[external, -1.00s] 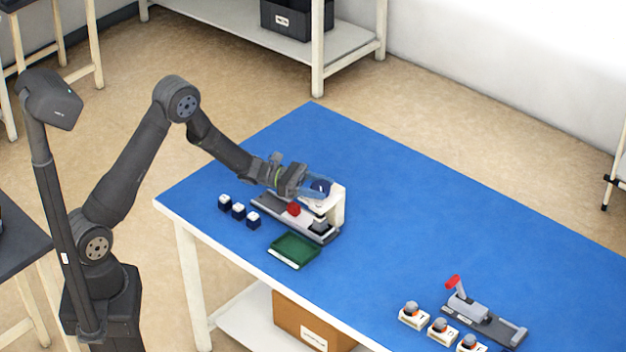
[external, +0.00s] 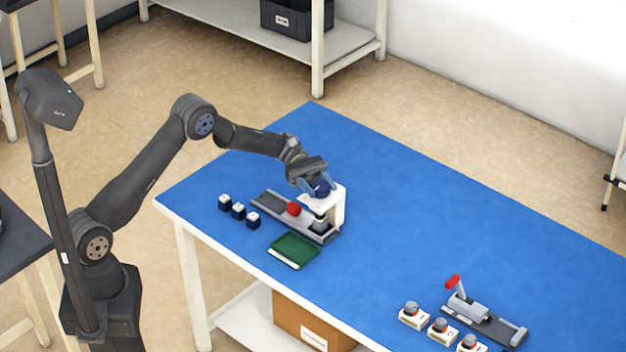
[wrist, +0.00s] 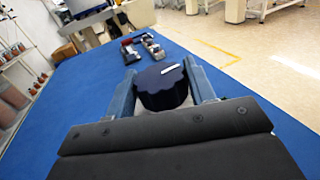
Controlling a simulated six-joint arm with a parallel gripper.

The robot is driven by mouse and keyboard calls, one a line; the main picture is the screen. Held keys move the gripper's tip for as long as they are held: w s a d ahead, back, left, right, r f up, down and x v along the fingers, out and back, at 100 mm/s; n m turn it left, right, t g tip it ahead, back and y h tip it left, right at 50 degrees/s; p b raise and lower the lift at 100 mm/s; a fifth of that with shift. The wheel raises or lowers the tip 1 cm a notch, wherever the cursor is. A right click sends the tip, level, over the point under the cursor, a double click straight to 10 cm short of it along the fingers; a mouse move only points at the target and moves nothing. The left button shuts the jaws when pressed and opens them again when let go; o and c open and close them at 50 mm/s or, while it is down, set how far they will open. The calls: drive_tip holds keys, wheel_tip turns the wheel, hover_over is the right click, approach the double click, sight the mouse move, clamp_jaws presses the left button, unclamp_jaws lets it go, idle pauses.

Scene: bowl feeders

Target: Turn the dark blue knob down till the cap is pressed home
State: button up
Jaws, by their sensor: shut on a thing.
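The dark blue knob (external: 321,190) sits on top of the white press frame (external: 338,207) at the near end of a grey rail (external: 272,207). My gripper (external: 320,187) is above the press and shut on the knob. In the wrist view the scalloped knob (wrist: 162,86), with a white mark on its top, lies between my two blue fingers (wrist: 165,92). A grey block (external: 319,224) shows under the press frame. The cap cannot be made out clearly under the press.
A red knob (external: 293,208) stands on the rail. Several dark blue blocks with white tops (external: 238,211) stand left of it. A green tray (external: 293,250) lies in front. A red-handled clamp (external: 485,318) and several white pieces (external: 414,316) are at the lower right.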

drive_tip(key=shift+y, duration=0.3)
drive_tip(key=o, duration=1)
drive_tip(key=shift+c, duration=0.2)
drive_tip(key=v, duration=1.2)
drive_tip(key=shift+f, duration=0.1)
